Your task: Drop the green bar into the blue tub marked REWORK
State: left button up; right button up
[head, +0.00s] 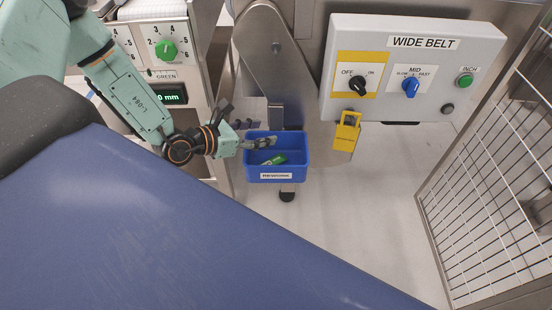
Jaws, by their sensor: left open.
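The blue tub (303,158) with a white REWORK label stands below the panels near the middle of the head view. A green bar (274,160) lies tilted inside the tub. My left gripper (268,143) reaches in from the left over the tub's left and back part, just above the bar. It is open and holds nothing that I can see. The bar looks apart from the fingers. My right gripper is not in view.
A dial panel (150,50) is at upper left. A wide blue surface (170,240) fills the lower left. A wire mesh fence (495,170) stands at right.

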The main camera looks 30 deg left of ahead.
pick_arm(q)
jog(key=s+d+r+m+g+h+p, duration=0.1)
jog(key=d+r+p, duration=0.3)
jog(key=r, duration=0.5)
jog(key=s+d+r+m+g+h+p, duration=0.1)
jog(key=d+r+p, duration=0.3)
jog(key=r+p, duration=0.4)
jog(key=s+d+r+m+g+h+p, duration=0.2)
jog(key=r+p, duration=0.4)
jog(key=r, duration=0.6)
jog(key=shift+s+d+r+m+h+p, duration=0.25)
jog(key=shift+d+m+h, duration=0.45)
jog(key=shift+d, duration=0.7)
jog(key=shift+w, duration=0.1)
